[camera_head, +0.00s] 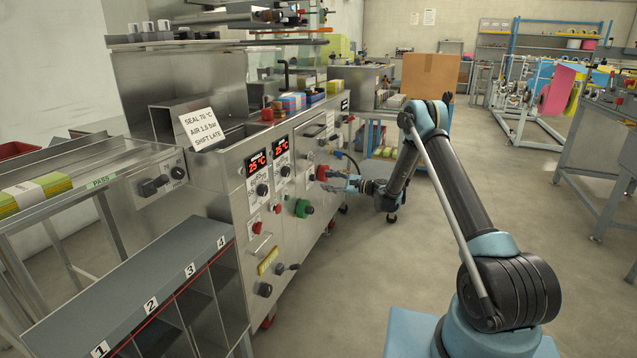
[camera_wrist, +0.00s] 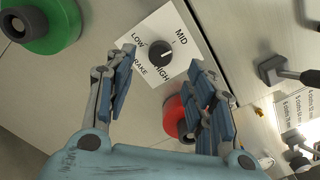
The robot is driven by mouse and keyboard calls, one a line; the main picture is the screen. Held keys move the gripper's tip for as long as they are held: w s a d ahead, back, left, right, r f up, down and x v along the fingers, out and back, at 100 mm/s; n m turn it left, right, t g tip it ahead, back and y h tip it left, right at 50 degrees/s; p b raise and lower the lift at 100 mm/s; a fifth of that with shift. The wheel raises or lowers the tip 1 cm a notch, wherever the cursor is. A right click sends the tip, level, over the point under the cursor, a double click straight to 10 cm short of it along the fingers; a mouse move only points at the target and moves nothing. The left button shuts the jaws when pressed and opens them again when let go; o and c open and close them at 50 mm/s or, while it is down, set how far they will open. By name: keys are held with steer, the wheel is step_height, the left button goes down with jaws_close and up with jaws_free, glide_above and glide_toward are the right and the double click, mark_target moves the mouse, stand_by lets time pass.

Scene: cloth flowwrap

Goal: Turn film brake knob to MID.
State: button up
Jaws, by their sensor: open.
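The film brake knob (camera_wrist: 160,54) is a small black dial on a white plate (camera_wrist: 142,30) marked LOW, MID and HIGH. I cannot tell surely which mark its pointer faces. My gripper (camera_wrist: 164,64) is open, its two blue-grey fingers on either side of the knob in the wrist view. The fingers seem to be short of the knob, and nothing is between them. In the head view my gripper (camera_head: 345,183) is at the front of the steel machine (camera_head: 225,190), and the knob cannot be made out there.
A red button (camera_wrist: 176,118) is beside the right finger, partly covered by it. A green-based knob (camera_wrist: 45,22) is at upper left. A black lever (camera_wrist: 285,72) sticks out on the right. The floor (camera_head: 350,270) right of the machine is clear.

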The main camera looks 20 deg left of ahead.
mark_target(315, 179)
steer(key=shift+w+a, duration=0.2)
steer(key=shift+a, duration=2.75)
steer(key=c, duration=1.1)
